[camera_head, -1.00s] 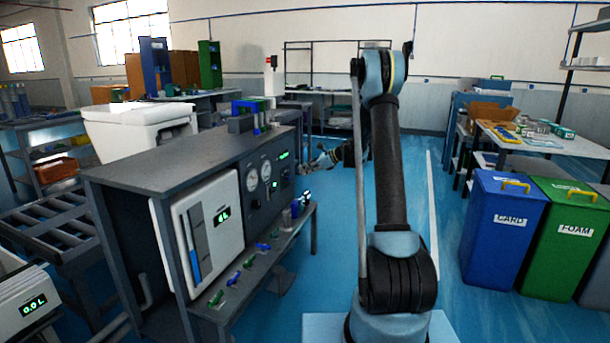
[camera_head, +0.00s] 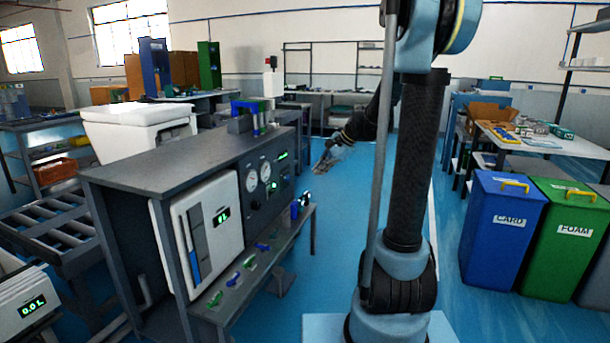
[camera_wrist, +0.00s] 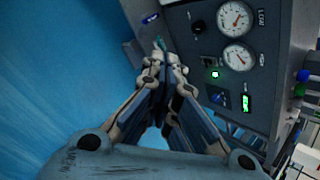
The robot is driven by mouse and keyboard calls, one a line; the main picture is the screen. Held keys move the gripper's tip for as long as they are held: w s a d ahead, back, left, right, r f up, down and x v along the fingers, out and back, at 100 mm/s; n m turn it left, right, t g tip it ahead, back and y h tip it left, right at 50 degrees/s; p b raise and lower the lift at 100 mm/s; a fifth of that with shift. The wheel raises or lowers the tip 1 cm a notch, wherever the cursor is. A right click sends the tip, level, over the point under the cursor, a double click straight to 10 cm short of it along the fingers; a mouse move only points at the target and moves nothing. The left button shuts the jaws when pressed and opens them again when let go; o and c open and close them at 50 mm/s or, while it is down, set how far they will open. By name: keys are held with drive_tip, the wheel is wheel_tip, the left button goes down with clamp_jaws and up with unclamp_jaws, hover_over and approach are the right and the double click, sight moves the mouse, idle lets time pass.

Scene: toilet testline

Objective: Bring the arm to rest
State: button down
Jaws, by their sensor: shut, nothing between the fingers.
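My arm stands upright at the centre right of the head view, its elbow at the top edge and its forearm reaching down behind it. My gripper (camera_head: 324,164) shows small beyond the test bench, above the blue floor. In the wrist view my gripper (camera_wrist: 163,62) has its fingers drawn together at the tips, with nothing held between them. The grey test bench (camera_head: 185,157), with two round gauges and green displays, stands left of the arm. Its gauge panel (camera_wrist: 223,65) shows to the right of the fingers in the wrist view.
The bench's front ledge (camera_head: 240,283) holds several small blue and green parts. A blue CARD bin (camera_head: 503,245) and a green FOAM bin (camera_head: 565,250) stand at right, near a cluttered table (camera_head: 545,143). Blue floor lies open between.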

drive_tip(key=s+d+f+n+h, duration=0.2)
drive_tip(key=s+d+f+n, duration=0.1)
drive_tip(key=s, duration=0.8)
drive_tip(key=s+d+f+n+h, duration=0.2)
drive_tip(key=s+d+f+n, duration=0.2)
drive_tip(key=s, duration=0.8)
drive_tip(key=s+d+f+n+g+h, duration=0.1)
drive_tip(key=s+d+f+n, duration=0.3)
drive_tip(key=s, duration=0.8)
drive_tip(key=shift+s+d+n+h, duration=0.15)
drive_tip(key=shift+d+n+h, duration=0.25)
drive_tip(key=shift+d+h, duration=0.5)
drive_tip(key=shift+d, duration=0.1)
drive_tip(key=shift+w+f, duration=0.25)
drive_tip(key=shift+w, duration=0.2)
drive_tip(key=c, duration=2.3)
unclamp_jaws()
